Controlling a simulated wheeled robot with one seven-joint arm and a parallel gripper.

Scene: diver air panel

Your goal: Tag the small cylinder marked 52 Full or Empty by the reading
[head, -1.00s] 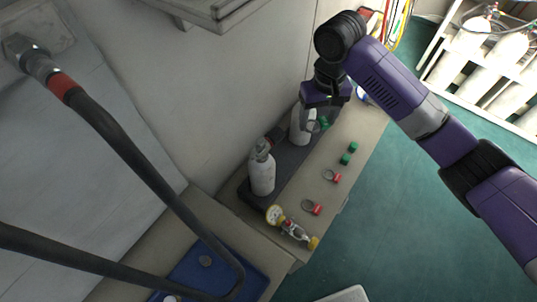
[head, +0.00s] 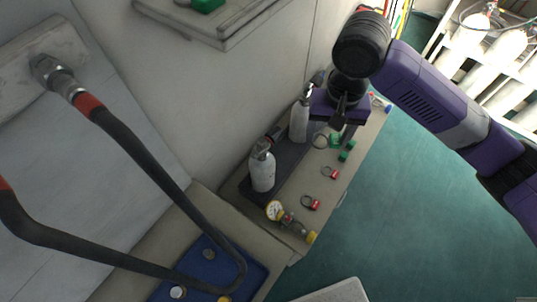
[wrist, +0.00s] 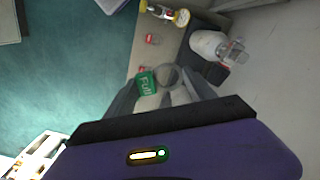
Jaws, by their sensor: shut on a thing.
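My gripper (head: 342,128) is shut on a green tag (head: 335,140), held above the bench right of the rear cylinder. In the wrist view the tag (wrist: 147,82) reads "Full", and its grey ring (wrist: 167,75) sits between the fingers. Two small white cylinders with grey valves stand upright on a dark mat: a front one (head: 262,172) and a rear one (head: 299,122). I cannot read the number on either.
Black hoses (head: 140,150) cross the left foreground above a blue tray (head: 190,285). A wall shelf (head: 200,30) juts out above. White cylinders stand in a rack (head: 490,60) far right.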

